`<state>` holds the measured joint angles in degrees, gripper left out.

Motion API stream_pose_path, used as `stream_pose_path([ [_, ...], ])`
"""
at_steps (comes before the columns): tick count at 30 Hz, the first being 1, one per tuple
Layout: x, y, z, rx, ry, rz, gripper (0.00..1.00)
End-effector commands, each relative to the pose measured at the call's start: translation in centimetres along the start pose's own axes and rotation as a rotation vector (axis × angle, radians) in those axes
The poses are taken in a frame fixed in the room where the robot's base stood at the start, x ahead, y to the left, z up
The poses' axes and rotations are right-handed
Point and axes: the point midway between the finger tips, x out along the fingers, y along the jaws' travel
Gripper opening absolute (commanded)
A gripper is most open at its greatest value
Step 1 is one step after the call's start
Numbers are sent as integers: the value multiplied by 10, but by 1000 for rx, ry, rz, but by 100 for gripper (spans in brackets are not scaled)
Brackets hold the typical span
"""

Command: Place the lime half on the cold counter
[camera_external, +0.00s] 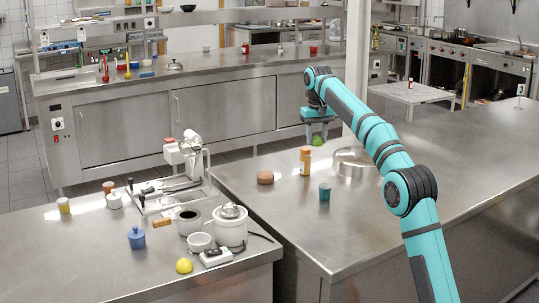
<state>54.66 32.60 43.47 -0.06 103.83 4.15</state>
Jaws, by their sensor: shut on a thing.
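My gripper (318,136) hangs from the teal arm near the far edge of the right-hand steel counter (400,205), close to a pale post. It is shut on the lime half (318,142), a small green piece showing below the fingers. I cannot tell how high the lime half is held. The long steel counter at the back (230,90), with doors and a small control panel (57,123) at its left end, looks like the cold counter. A bare stretch of its top shows.
An orange-capped jar (305,160), a brown round item (265,177), a teal cup (324,192) and a metal bowl (352,162) stand near my arm. The front-left counter holds a pot (231,228), a yellow lemon-like piece (184,266) and a blue jar (136,238).

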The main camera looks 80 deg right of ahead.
Motion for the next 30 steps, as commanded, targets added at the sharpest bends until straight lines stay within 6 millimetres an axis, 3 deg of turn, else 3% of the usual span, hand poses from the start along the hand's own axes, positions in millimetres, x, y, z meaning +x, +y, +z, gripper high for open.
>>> stream_pose_path([
  [3, 0, 26, -3, 39, 0, 0, 18],
  [11, 0, 62, -6, 97, 0, 0, 18],
  [24, 44, 60, -6, 96, -1, 0, 18],
  [30, 51, 60, -6, 95, 0, 0, 18],
])
